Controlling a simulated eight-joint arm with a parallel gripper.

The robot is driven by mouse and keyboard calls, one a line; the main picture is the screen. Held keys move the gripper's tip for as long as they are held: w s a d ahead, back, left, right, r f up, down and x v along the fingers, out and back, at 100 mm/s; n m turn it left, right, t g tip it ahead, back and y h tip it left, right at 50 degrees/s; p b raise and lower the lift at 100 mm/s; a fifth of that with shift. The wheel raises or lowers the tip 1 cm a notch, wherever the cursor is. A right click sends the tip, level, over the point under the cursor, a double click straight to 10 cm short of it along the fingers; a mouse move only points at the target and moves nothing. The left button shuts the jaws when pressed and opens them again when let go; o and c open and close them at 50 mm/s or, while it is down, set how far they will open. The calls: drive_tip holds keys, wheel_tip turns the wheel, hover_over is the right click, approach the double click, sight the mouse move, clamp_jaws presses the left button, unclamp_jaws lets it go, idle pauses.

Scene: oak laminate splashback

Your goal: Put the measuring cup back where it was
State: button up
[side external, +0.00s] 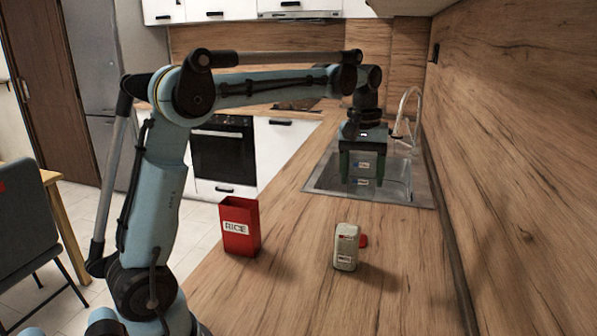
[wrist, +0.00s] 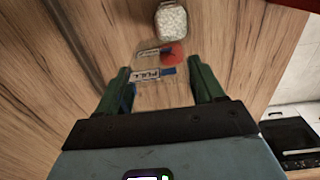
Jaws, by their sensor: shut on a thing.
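A clear measuring cup (side external: 363,168) with small blue-edged labels is held between the two green fingers of my gripper (side external: 361,180), above the sink area in the side view. In the wrist view the see-through cup (wrist: 150,92) sits between the fingers, and one label seems to read FULL. My gripper is shut on it. A pale container (side external: 346,247) with a small label stands on the worktop nearer the camera; the wrist view shows it open and filled with white grains (wrist: 172,22). A red box (side external: 240,226) labelled RICE stands upright to its left.
A small red thing (side external: 363,240) lies just behind the pale container. The steel sink (side external: 400,190) with a curved tap (side external: 404,110) is set in the wooden counter. The wooden splashback (side external: 510,130) rises along the right. The counter front right is clear.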

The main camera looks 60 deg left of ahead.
drive_tip(key=s+a+f, duration=0.4)
drive_tip(key=a, duration=0.3)
drive_tip(key=s+a+f, duration=0.3)
drive_tip(key=a+f, duration=0.1)
drive_tip(key=a, duration=0.2)
drive_tip(key=shift+s+a+f, duration=0.1)
drive_tip(key=shift+s+f, duration=0.05)
drive_tip(key=shift+f, duration=2.35)
drive_tip(key=shift+s+a+f, duration=0.1)
drive_tip(key=shift+s+f, duration=0.05)
drive_tip(key=shift+f, duration=2.35)
drive_tip(key=shift+f, duration=0.15)
drive_tip(key=o, duration=1.2)
